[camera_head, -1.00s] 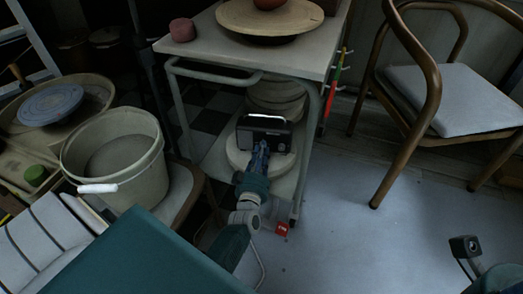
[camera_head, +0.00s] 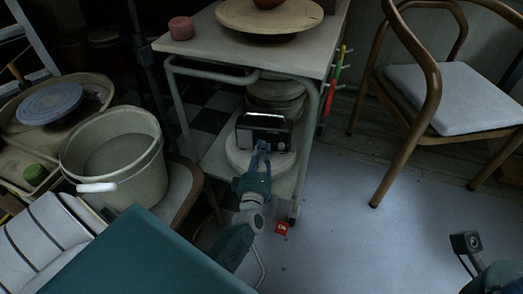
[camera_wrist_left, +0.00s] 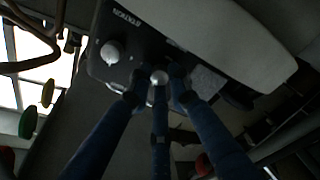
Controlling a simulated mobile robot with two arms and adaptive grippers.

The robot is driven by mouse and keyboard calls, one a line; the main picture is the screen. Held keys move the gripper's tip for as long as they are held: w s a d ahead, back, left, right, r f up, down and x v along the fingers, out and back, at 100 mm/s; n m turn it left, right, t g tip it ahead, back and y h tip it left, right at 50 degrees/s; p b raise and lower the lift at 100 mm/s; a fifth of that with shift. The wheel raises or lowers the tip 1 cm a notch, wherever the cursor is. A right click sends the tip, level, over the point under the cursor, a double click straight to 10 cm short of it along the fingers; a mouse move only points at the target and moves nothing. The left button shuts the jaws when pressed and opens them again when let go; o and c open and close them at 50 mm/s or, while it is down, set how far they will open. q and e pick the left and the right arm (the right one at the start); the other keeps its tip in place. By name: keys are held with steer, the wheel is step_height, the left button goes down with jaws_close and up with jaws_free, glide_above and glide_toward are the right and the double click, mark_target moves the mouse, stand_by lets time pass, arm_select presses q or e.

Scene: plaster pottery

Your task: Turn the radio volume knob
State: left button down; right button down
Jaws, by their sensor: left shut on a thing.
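The dark radio (camera_head: 276,134) stands on a round disc (camera_head: 235,155) on the cart's lower shelf. In the left wrist view the radio's dark front (camera_wrist_left: 134,66) fills the upper part, with a larger pale knob (camera_wrist_left: 110,52) and a smaller metal knob (camera_wrist_left: 158,77). My left gripper (camera_head: 262,147) reaches the radio's front from below. In the wrist view its blue fingers close in on both sides of the smaller knob, shut on it. The fingers hide part of the front around this knob. My right gripper does not show; only part of my right arm is at the lower right.
The cart's tabletop (camera_head: 215,42) is above the radio and its legs flank the shelf. A bucket (camera_head: 120,150) on a chair stands left of my left arm. A wooden chair (camera_head: 432,95) is at the right. The floor (camera_head: 370,235) right of the cart is clear.

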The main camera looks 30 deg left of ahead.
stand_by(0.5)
arm_select(q)
steer(key=c, duration=1.6)
jaws_free()
steer(key=shift+a, duration=0.1)
steer(key=v, duration=1.2)
